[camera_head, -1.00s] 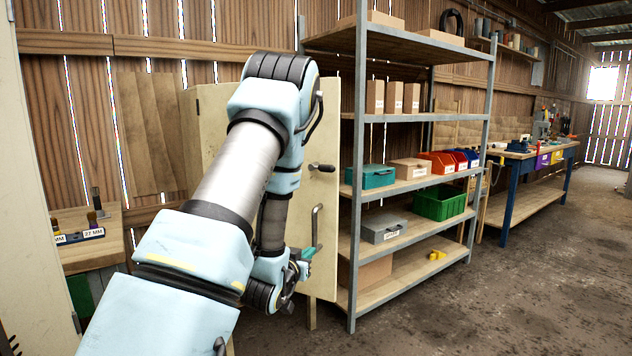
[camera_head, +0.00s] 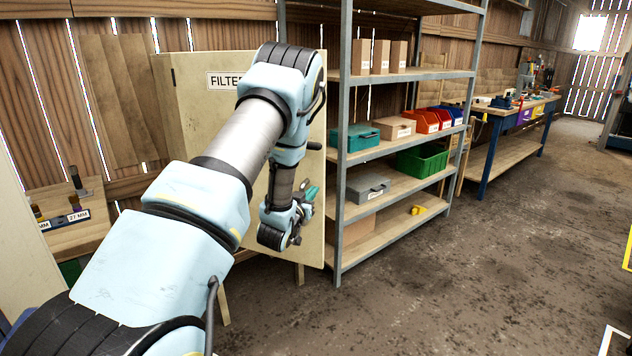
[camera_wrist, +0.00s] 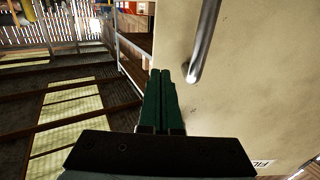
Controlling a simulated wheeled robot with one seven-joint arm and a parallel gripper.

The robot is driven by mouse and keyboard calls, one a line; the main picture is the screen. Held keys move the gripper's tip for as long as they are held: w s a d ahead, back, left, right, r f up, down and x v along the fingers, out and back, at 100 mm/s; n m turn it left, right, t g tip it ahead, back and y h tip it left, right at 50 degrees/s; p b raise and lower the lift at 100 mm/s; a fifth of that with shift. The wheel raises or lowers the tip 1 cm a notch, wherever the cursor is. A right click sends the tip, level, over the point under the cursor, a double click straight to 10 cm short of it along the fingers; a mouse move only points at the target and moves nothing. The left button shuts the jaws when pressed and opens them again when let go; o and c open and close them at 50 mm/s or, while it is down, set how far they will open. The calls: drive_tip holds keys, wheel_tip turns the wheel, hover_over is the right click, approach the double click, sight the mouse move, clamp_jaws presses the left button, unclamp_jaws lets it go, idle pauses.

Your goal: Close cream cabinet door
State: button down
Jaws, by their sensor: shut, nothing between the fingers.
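The cream cabinet door (camera_head: 215,125) is the pale panel with a "FILTER" label, behind my arm in the head view. In the wrist view the door (camera_wrist: 255,75) fills the right side, with a metal bar handle (camera_wrist: 204,42) on it. My gripper (camera_head: 309,197) is low in front of the door's right part. Its green fingers (camera_wrist: 164,92) are shut together and empty, close beside the lower end of the handle. I cannot tell whether they touch the door. My arm hides much of the door, and how far it stands open is unclear.
A metal shelf rack (camera_head: 342,150) with boxes and bins stands right beside the door. A blue-legged workbench (camera_head: 490,150) is farther right. A small wooden table (camera_head: 75,235) and another cream panel (camera_head: 25,270) are at left. The floor at right is open.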

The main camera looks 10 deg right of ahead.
sight(320, 183)
drive_tip(key=shift+p+x, duration=0.6)
drive_tip(key=shift+x, duration=1.05)
drive_tip(key=shift+d, duration=0.1)
